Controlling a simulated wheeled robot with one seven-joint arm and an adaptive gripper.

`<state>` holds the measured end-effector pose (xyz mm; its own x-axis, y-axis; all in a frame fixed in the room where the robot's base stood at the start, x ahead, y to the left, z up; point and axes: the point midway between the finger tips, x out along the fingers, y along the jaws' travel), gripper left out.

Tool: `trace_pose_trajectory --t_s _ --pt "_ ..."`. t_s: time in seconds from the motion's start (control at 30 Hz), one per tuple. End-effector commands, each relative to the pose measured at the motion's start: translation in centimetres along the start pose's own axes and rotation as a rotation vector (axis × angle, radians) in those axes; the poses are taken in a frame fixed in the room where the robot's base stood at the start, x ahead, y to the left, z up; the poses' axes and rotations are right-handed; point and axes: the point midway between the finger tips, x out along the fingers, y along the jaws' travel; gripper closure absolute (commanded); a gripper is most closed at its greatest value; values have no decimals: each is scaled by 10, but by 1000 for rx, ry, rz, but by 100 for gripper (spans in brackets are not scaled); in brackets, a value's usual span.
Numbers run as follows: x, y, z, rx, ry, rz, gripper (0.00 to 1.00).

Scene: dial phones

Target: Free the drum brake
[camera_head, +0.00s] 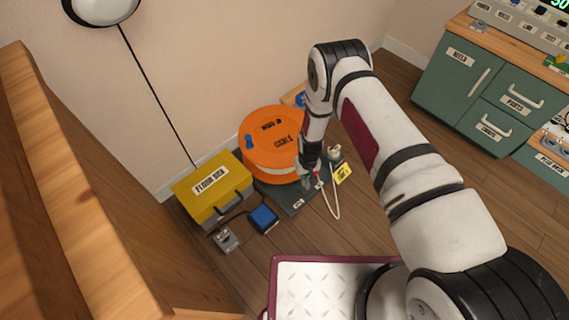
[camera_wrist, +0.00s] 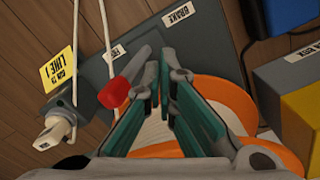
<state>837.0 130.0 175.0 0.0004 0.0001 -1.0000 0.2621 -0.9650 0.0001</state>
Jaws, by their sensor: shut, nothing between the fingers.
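The orange drum (camera_head: 268,140) stands on a dark grey base plate (camera_head: 292,203) on the floor. My gripper (camera_head: 310,180) points down at the drum's right side. In the wrist view my gripper (camera_wrist: 162,76) is shut and empty, its fingertips over the plate. The brake lever's red knob (camera_wrist: 114,93) is just left of the fingers, with a grey bar running from it toward them. Any contact is unclear. A "FREE" label (camera_wrist: 114,52) lies near the lever. A "BRAKE" label (camera_wrist: 178,13) lies farther right. My fingers hide part of the drum.
A white cord (camera_head: 336,208) loops on the floor by a yellow tag (camera_head: 344,173). A yellow floor box (camera_head: 205,203) and a blue box (camera_head: 263,218) stand left of the plate. Green cabinets (camera_head: 447,88) stand at the right. Wooden floor between is clear.

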Motion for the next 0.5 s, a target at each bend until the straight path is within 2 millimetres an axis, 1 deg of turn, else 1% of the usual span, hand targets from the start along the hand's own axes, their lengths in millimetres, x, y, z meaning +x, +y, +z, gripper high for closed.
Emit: trace_pose_trajectory --t_s 0.03,0.1,0.5 --pt "-7 -1 0 -1 0 0 100" --pt "-14 -2 1 -1 0 0 100" --pt "-46 -9 5 -1 -1 0 100"
